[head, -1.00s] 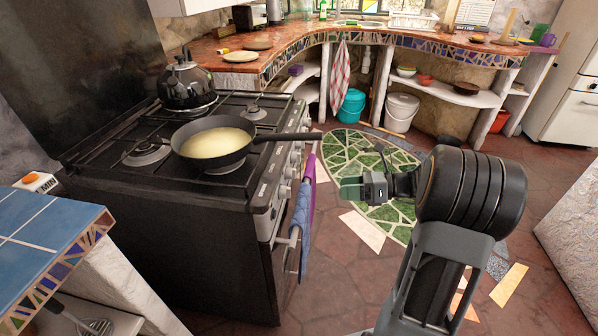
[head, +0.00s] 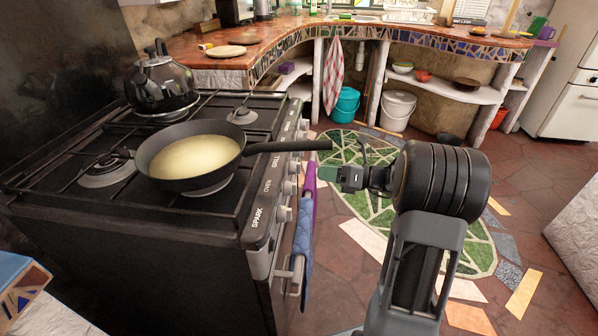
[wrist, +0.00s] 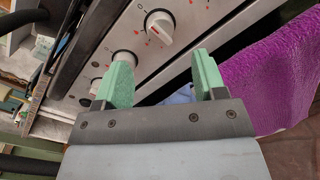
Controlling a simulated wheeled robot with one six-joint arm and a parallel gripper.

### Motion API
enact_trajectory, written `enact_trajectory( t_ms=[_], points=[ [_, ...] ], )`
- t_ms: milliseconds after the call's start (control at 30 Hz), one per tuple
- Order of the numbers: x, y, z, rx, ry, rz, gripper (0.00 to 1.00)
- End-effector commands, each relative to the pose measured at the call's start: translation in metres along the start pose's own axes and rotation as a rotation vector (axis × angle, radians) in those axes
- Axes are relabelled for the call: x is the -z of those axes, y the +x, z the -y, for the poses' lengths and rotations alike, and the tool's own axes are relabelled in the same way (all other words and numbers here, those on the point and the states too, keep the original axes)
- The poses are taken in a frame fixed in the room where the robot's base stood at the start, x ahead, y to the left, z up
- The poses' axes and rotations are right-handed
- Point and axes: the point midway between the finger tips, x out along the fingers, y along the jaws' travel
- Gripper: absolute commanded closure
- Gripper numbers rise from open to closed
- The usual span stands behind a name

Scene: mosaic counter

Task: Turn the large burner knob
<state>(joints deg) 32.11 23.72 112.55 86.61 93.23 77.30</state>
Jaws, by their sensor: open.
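The stove's front panel carries a column of white knobs (head: 284,214) in the head view. In the wrist view, one knob with a red mark (wrist: 160,28) sits ahead of the fingers, and another knob (wrist: 122,62) is near the left finger. I cannot tell which is the large burner knob. My gripper (head: 328,173) is open, with green fingers, just right of the stove front in the head view. In the wrist view my gripper (wrist: 162,54) has nothing between its fingers, and it appears apart from the marked knob.
A frying pan (head: 190,185) with pale contents sits on the stove; its handle (head: 290,146) sticks out past the front edge, close to my gripper. A purple cloth (wrist: 270,75) and a blue cloth (head: 303,240) hang on the oven rail. A kettle (head: 162,85) stands behind.

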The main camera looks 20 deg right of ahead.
Motion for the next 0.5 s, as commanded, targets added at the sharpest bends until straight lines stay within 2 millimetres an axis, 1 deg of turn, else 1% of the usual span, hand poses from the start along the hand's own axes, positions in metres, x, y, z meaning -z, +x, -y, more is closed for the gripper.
enact_trajectory(
  t_ms=[33, 200, 333, 500],
  points=[
    [0.003, 0.011, 0.001, -0.004, -0.001, -0.002, 0.36],
    [0.003, 0.04, 0.001, -0.003, -0.002, -0.002, 0.36],
    [0.002, 0.057, 0.0, -0.003, -0.001, -0.003, 0.36],
    [0.001, 0.07, 0.0, -0.003, -0.001, -0.002, 0.36]
  ],
)
